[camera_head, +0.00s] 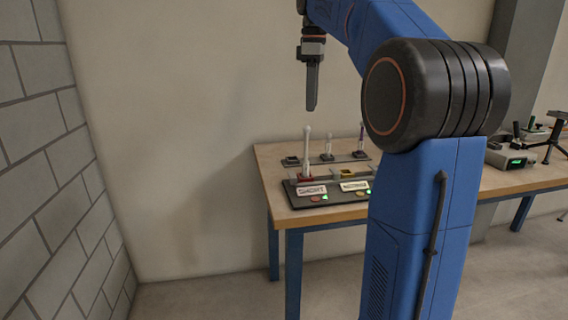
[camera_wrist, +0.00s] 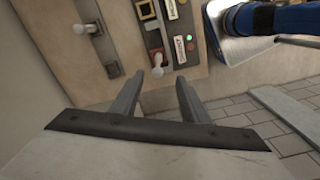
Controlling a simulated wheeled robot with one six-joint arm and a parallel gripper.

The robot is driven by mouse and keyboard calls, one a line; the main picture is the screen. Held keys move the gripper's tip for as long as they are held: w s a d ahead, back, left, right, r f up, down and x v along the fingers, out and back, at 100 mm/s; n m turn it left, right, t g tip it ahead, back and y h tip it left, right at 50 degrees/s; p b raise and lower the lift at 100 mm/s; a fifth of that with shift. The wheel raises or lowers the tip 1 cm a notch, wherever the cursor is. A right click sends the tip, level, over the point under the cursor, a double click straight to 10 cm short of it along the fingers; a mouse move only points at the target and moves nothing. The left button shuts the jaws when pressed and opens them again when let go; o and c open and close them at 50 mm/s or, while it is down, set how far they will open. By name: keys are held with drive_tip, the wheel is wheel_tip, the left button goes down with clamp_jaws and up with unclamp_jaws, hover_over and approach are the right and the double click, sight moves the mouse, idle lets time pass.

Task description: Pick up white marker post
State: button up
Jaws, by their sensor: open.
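The dark panel (camera_head: 325,212) has label plates, lights and a yellow-edged socket (camera_head: 354,184). Equipment (camera_head: 508,155) stands at the table's right. A wall is behind.

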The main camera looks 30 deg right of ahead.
drive_tip(key=shift+w+a, duration=0.1)
drive_tip(key=shift+w, duration=0.15)
drive_tip(key=shift+a+f, duration=0.1)
drive_tip(key=shift+f, duration=0.15)
hover_over(306, 160)
drive_tip(key=f, duration=1.1)
drive_tip(key=shift+d+f, duration=0.1)
drive_tip(key=shift+d, duration=0.1)
drive_tip(key=shift+w+a+f, duration=0.1)
drive_tip(key=shift+w+f, duration=0.05)
drive_tip(key=shift+f, duration=1.25)
drive_tip(key=shift+w+f, duration=0.15)
drive_tip(key=shift+f, duration=1.2)
drive_tip(key=shift+c, duration=0.6)
clamp_jaws()
